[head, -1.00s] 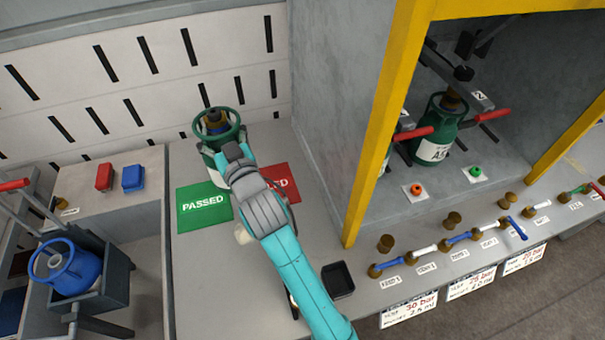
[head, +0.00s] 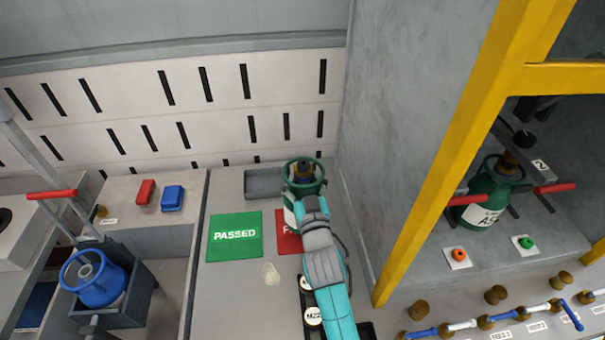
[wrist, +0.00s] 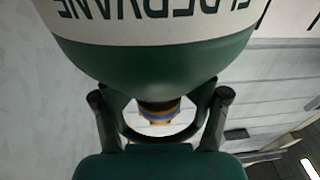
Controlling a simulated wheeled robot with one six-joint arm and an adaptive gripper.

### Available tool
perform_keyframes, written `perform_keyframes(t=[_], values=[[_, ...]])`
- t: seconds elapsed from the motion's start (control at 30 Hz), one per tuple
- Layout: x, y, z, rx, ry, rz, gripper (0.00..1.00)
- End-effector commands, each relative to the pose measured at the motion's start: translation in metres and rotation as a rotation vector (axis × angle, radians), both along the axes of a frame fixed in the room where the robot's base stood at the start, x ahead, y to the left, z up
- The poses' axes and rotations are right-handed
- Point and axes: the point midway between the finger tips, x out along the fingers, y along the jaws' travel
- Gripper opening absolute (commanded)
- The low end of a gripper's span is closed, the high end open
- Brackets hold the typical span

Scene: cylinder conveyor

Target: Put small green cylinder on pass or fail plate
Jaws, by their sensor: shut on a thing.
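The small green cylinder (head: 291,214) has a white label band, a green ring collar and a brass valve on top. My gripper (head: 313,205) is shut on it, and the grip itself is mostly hidden in the head view. In the wrist view the green cylinder (wrist: 150,65) fills the upper middle, with its collar and valve close to my gripper (wrist: 160,120). The cylinder is over or just behind the red fail plate (head: 287,238), which it and my arm partly cover. I cannot tell whether it touches the surface. The green PASSED plate (head: 235,237) lies bare to the left.
A grey tray (head: 264,184) lies behind the plates by the slotted wall. A yellow-framed test booth (head: 440,150) with another green cylinder (head: 484,205) stands right. A blue cylinder (head: 95,284) sits in a holder at left. A small pale item (head: 270,273) lies before the plates.

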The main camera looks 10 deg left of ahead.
Motion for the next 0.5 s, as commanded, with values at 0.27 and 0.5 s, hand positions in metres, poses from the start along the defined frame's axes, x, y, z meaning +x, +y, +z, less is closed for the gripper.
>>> perform_keyframes(t=[0.27,0.5], values=[[0.000,0.000,-0.024,0.002,-0.007,0.001,0.00],[0.000,0.000,-0.025,0.003,-0.008,0.001,0.00]])
